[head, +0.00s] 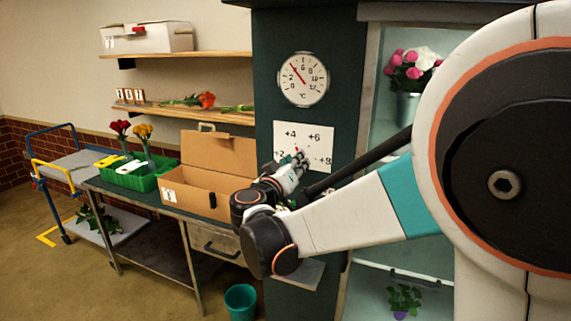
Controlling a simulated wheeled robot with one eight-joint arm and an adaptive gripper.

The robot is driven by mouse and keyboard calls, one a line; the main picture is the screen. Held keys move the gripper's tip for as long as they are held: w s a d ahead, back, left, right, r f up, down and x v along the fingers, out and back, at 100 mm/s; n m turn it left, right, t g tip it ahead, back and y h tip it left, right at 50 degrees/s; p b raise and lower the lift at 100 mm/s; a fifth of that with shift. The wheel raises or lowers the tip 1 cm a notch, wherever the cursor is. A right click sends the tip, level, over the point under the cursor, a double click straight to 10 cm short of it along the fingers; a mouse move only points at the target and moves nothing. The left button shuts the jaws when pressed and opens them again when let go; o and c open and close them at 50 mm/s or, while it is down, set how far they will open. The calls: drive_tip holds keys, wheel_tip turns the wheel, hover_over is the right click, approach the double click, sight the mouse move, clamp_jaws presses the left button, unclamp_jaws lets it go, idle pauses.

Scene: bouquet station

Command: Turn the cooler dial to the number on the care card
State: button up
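The cooler's white dial plate (316,137) is on the dark green panel left of the glass door. Its marks +4 and +6 show at the top, +8 at lower right, and +2 partly at lower left. My gripper (299,161) is in front of the plate's lower middle and hides most of the dial knob there. A small red spot shows at its fingertips. I cannot tell whether the fingers touch or grip the knob. A round °C gauge (303,79) hangs above the plate, its needle pointing to the upper left. I cannot identify the care card.
A bench on the left holds an open cardboard box (188,190) and a green flower tray (128,175). Shelves with a white box (147,38) and loose flowers are above. A green bucket (240,300) stands on the floor. A pink-and-white bouquet (410,68) is inside the cooler.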

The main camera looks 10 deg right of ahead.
drive_tip(key=n+p, duration=0.1)
drive_tip(key=n, duration=1)
drive_tip(key=shift+a+f+n, duration=0.1)
drive_tip(key=shift+n, duration=0.3)
idle(0.5)
drive_tip(key=o, duration=1.1)
drive_tip(key=shift+c, duration=0.2)
